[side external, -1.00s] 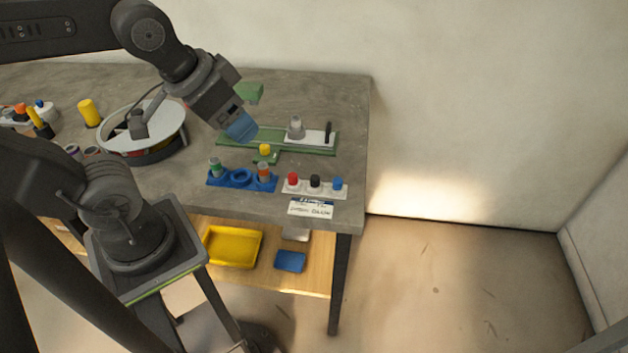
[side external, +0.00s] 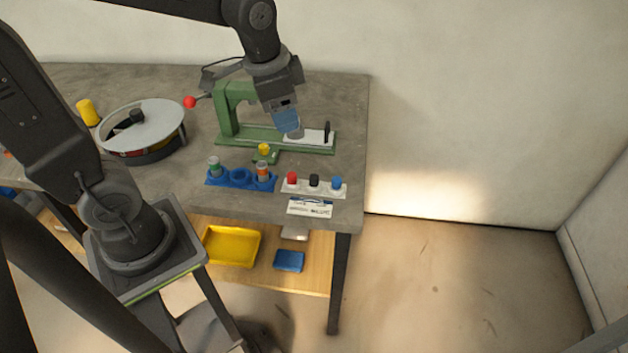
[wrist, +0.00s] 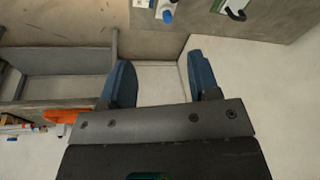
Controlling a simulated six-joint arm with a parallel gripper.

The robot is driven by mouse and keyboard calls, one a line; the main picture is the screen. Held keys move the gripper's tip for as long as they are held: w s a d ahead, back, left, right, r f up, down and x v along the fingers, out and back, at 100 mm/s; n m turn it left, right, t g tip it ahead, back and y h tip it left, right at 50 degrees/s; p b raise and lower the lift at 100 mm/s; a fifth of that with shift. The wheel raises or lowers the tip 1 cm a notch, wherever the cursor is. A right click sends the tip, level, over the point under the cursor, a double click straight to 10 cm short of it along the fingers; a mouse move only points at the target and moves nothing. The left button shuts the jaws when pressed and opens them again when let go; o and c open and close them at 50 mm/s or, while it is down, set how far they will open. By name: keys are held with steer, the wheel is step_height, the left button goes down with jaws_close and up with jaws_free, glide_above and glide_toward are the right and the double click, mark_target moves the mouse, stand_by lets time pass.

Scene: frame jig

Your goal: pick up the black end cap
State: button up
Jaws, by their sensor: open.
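The black end cap (side external: 314,181) stands in the middle of a white holder (side external: 301,189) near the table's front right, between a red cap (side external: 292,177) and a blue cap (side external: 337,183). My gripper (side external: 287,123) has blue fingers and is behind and slightly left of the black cap in the side view, apart from it. It covers part of the white plate of the green fixture. In the wrist view my gripper (wrist: 160,82) is open, with nothing between the fingers. I cannot make out the black cap there.
The green press-like fixture (side external: 232,132) rises beside my gripper, with a red-knobbed lever (side external: 190,102). A blue holder (side external: 240,181) with tubes stands left of the white holder. A labelled card (side external: 309,207) lies in front, near the table edge. A round pan (side external: 146,115) stands further left.

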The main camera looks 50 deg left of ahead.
mark_target(314, 177)
steer(key=w+a+f+m+g, duration=0.2)
steer(key=w+f+m+g, duration=0.15)
steer(key=w+f, duration=0.5)
steer(key=shift+m+t, duration=0.35)
steer(key=shift+m, duration=0.1)
step_height(314, 177, down, 14)
steer(key=shift+s+a+f, duration=0.15)
steer(key=shift+f, duration=0.1)
steer(key=c, duration=1)
steer(key=shift+r, duration=0.15)
